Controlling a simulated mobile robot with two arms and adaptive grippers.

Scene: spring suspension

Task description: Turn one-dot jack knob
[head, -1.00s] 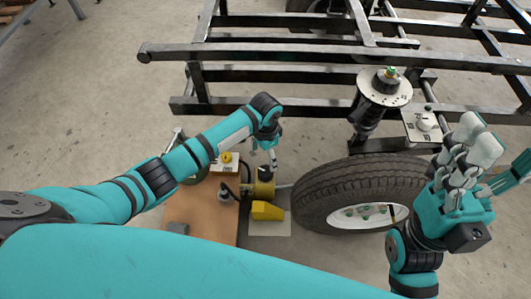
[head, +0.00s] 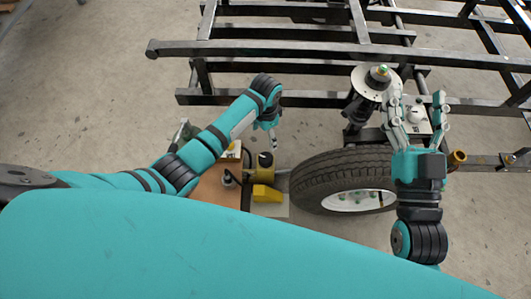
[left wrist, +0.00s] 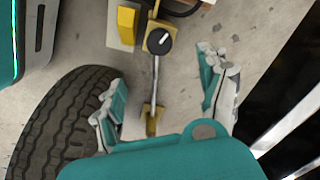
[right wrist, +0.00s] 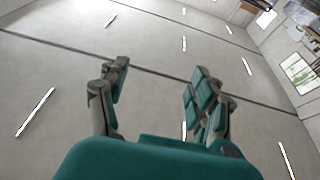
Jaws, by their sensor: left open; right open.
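A yellow jack (head: 265,160) with a dark knob on top stands by the tire. In the left wrist view its round black knob (left wrist: 160,40) has a white mark; I cannot make out dots. My left gripper (head: 272,137) is open and empty above the jack. In the left wrist view its fingers (left wrist: 160,95) spread either side of the jack's rod, with the knob beyond them, untouched.
A black steel frame (head: 300,55) spans the back. A spring mount (head: 378,82) stands above the tire. Another yellow fitting (head: 457,157) shows right.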

